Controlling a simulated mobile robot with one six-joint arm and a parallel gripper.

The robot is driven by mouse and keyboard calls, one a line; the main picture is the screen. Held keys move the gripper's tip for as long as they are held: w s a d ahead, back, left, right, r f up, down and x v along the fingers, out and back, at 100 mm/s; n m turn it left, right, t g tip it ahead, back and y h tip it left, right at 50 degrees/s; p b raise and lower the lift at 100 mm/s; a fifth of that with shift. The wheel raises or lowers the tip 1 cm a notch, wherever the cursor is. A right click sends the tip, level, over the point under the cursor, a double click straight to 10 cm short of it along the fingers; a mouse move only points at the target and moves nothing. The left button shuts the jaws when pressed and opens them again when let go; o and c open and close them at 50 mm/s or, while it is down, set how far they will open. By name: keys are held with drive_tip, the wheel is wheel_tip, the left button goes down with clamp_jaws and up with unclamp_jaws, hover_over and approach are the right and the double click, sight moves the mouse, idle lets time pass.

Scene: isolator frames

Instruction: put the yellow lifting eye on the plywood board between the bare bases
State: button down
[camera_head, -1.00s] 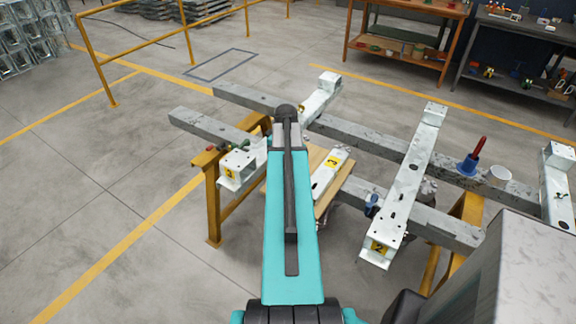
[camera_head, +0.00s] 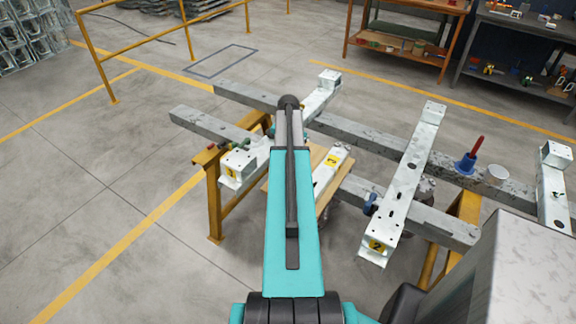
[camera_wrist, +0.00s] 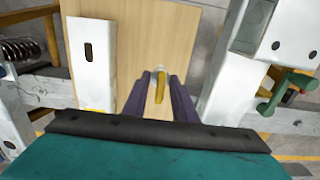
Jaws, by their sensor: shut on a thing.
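The yellow lifting eye (camera_wrist: 159,88) is between the fingers of my gripper (camera_wrist: 160,80), which is shut on it. In the wrist view it appears over the plywood board (camera_wrist: 145,35); I cannot tell whether it touches the board. A white base (camera_wrist: 90,65) lies along the left of the board, and another white base (camera_wrist: 245,55) is at the right. In the head view my arm hides the gripper, the eye and much of the board.
Grey beams (camera_head: 370,138) rest on yellow trestles (camera_head: 213,200). The base marked 2 (camera_head: 408,190) lies across them. A green-handled clamp (camera_wrist: 285,92) is beside the right base.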

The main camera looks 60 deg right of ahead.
drive_tip(key=shift+f, duration=0.1)
drive_tip(key=shift+f+p, duration=0.9)
drive_tip(key=shift+f, duration=0.75)
drive_tip(key=shift+f, duration=0.2)
drive_tip(key=c, duration=1.4)
unclamp_jaws()
drive_tip(key=shift+c, duration=0.2)
drive_tip(key=shift+r, duration=0.1)
drive_tip(key=shift+r+b, duration=2)
drive_tip(key=shift+r, duration=4.1)
